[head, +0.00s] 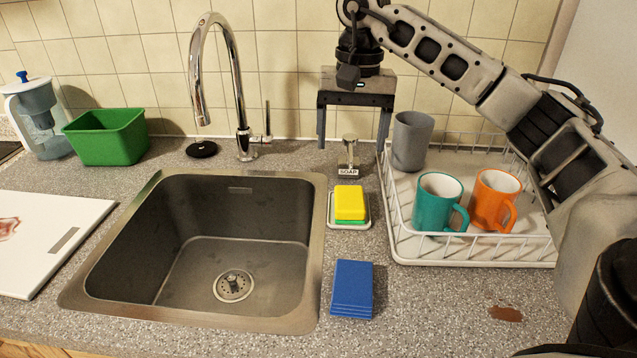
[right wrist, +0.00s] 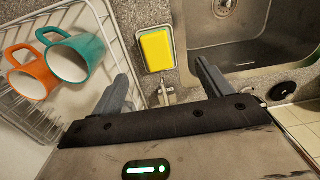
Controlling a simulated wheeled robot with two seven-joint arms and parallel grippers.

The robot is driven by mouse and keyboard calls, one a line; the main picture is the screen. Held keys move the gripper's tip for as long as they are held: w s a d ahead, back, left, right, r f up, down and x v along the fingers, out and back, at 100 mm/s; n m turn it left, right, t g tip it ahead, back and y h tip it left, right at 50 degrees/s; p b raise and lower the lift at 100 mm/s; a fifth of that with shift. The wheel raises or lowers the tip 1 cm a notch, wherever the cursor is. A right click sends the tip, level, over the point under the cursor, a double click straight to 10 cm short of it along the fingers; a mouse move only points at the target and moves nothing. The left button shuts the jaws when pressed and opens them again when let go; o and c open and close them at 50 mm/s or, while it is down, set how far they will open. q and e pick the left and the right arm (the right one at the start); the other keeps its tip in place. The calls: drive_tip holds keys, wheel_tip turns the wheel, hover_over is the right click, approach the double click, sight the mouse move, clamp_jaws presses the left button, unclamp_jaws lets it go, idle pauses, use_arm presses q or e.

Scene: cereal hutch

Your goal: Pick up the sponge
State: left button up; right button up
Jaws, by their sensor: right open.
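The sponge (head: 349,203) is yellow with a green underside and lies on a small white dish (head: 348,224) just right of the sink. It also shows in the right wrist view (right wrist: 156,50), beyond the fingertips. My right gripper (head: 354,142) points down, open and empty, behind the sponge and above the soap dispenser. In the right wrist view its two fingers (right wrist: 162,78) are spread wide, with nothing between them but the dispenser below. My left gripper is not in view.
The soap dispenser (head: 348,158) stands behind the sponge. A white dish rack (head: 470,255) with a teal mug (head: 436,200), an orange mug (head: 493,203) and a grey cup (head: 411,141) is on the right. A blue folded cloth (head: 352,290) lies in front. The sink (head: 200,240) is at left.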

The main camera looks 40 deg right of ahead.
drive_tip(key=d, duration=0.1)
drive_tip(key=b, duration=0.1)
hover_over(350, 201)
drive_tip(key=f, duration=0.8)
drive_tip(key=shift+s+f, duration=0.3)
drive_tip(key=shift+s, duration=0.05)
drive_tip(key=f, duration=0.5)
drive_tip(key=shift+w+f+p, duration=0.2)
drive_tip(key=shift+w+p, duration=0.1)
drive_tip(key=shift+p, duration=0.1)
drive_tip(key=shift+f, duration=0.5)
drive_tip(key=c, duration=1)
